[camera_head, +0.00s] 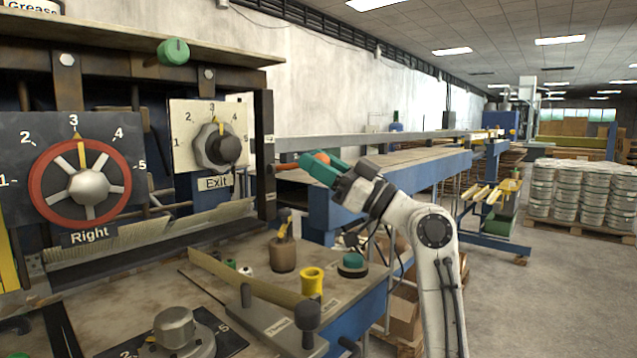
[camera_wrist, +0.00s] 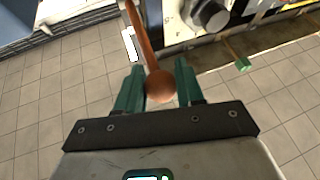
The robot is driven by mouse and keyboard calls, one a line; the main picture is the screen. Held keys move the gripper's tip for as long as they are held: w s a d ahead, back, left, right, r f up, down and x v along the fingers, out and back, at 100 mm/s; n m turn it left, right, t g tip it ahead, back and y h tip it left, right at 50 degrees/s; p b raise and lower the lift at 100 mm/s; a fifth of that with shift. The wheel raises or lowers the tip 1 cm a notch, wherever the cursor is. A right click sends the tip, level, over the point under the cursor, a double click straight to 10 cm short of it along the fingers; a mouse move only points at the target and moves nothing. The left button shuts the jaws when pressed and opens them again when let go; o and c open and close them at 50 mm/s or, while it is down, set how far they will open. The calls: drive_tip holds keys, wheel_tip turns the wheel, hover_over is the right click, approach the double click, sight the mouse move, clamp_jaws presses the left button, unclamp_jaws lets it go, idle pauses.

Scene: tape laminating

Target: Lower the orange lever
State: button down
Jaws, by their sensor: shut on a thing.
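The orange lever (camera_head: 287,166) sticks out to the right from the machine's right side, roughly level. My gripper (camera_head: 315,166), with green fingers, is at its free end. In the wrist view the lever (camera_wrist: 147,40) runs from the top down to a round knob (camera_wrist: 160,86). The knob sits between the two green fingers of my gripper (camera_wrist: 160,90), which is shut on it. The lever's pivot is hidden in the head view.
The machine has a red Right wheel (camera_head: 48,190) and an Exit dial (camera_head: 210,146). A blue conveyor (camera_head: 430,168) runs behind my arm.

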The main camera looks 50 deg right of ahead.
drive_tip(key=shift+f+y+b, duration=0.3)
drive_tip(key=shift+f+b, duration=0.05)
drive_tip(key=shift+b, duration=0.55)
drive_tip(key=c, duration=0.8)
unclamp_jaws()
drive_tip(key=shift+s+d+f, duration=0.15)
drive_tip(key=shift+s+f, duration=0.2)
drive_tip(key=shift+s, duration=0.05)
drive_tip(key=s+d+b, duration=0.1)
drive_tip(key=s+d, duration=0.3)
drive_tip(key=s, duration=0.7)
drive_tip(key=shift+s, duration=0.3)
drive_tip(key=shift+d, duration=0.1)
